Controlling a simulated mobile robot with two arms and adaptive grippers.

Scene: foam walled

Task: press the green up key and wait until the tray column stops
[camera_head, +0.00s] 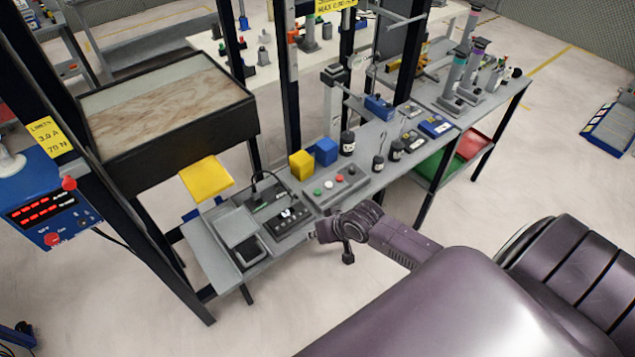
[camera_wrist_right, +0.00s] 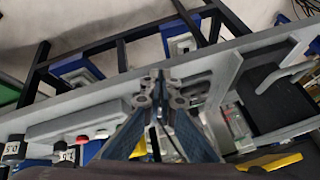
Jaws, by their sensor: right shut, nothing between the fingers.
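A grey key box (camera_head: 337,191) with a row of round keys sits near the front edge of the grey bench. Its green key (camera_head: 317,192) is at the left end of the row, beside a white and a red key. My right gripper (camera_head: 313,233) is shut and empty, in front of the bench edge and apart from the green key. In the right wrist view, its closed fingertips (camera_wrist_right: 158,78) point toward the bench edge, and a red key (camera_wrist_right: 102,134) shows to their left. I cannot tell which part is the tray column. My left gripper is not in view.
Left of the key box are a black switch panel (camera_head: 287,219) and a small scale (camera_head: 238,228). A yellow block (camera_head: 301,164), a blue block (camera_head: 326,151) and black weights (camera_head: 347,143) stand behind it. Dark frame posts rise behind the bench. The floor in front is clear.

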